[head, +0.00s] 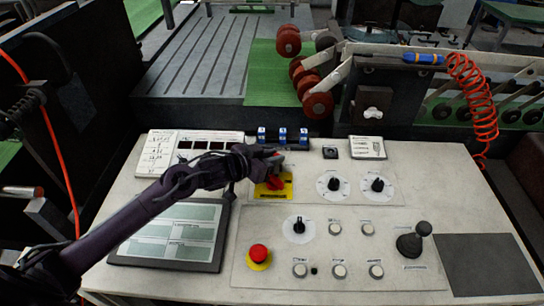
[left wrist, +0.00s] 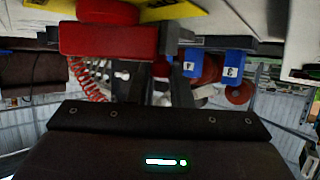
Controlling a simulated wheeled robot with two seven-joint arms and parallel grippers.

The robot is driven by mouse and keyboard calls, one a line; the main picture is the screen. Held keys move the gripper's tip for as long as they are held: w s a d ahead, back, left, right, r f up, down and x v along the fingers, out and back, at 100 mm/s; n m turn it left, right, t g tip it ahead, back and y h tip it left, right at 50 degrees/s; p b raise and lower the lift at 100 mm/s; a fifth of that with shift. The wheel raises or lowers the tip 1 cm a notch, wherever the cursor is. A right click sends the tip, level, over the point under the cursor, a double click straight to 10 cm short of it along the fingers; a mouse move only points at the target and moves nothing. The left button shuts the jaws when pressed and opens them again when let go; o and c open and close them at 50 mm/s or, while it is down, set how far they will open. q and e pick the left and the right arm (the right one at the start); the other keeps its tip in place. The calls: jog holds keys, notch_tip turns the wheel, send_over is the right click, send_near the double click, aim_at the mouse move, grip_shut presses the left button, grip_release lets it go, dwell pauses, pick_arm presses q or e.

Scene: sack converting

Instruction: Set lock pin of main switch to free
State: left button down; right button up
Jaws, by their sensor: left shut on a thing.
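The main switch is a red rotary handle (head: 276,184) on a yellow plate (head: 285,194) at the back middle of the console. My left gripper (head: 273,160) reaches in from the left and is shut at the switch's rear edge, on a small part of it. The fingers cover this part, and I cannot make out the lock pin itself. In the left wrist view a red block of the switch (left wrist: 108,41) and the yellow plate (left wrist: 172,9) show close up at the top. My right gripper is not in view.
Blue labelled blocks (head: 283,135) stand just behind the switch. A red emergency button (head: 259,254), black dials (head: 334,184) and a joystick (head: 411,243) are on the console. A display panel (head: 172,235) lies under my left arm. The dark pad (head: 487,263) at right is clear.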

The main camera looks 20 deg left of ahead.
pick_arm(q)
jog(key=w, duration=0.1)
jog(key=w+a, duration=0.1)
jog(key=w, duration=0.1)
jog(key=shift+r, duration=0.1)
jog(key=c, duration=1.6)
grip_release()
jog(key=shift+c, duration=0.2)
jog(key=o, duration=0.3)
jog(key=shift+w, duration=0.1)
jog(key=shift+o, duration=0.2)
jog(key=b+v, duration=0.1)
jog(key=v, duration=0.6)
jog(key=shift+s+a, duration=0.15)
jog(key=shift+s, duration=0.2)
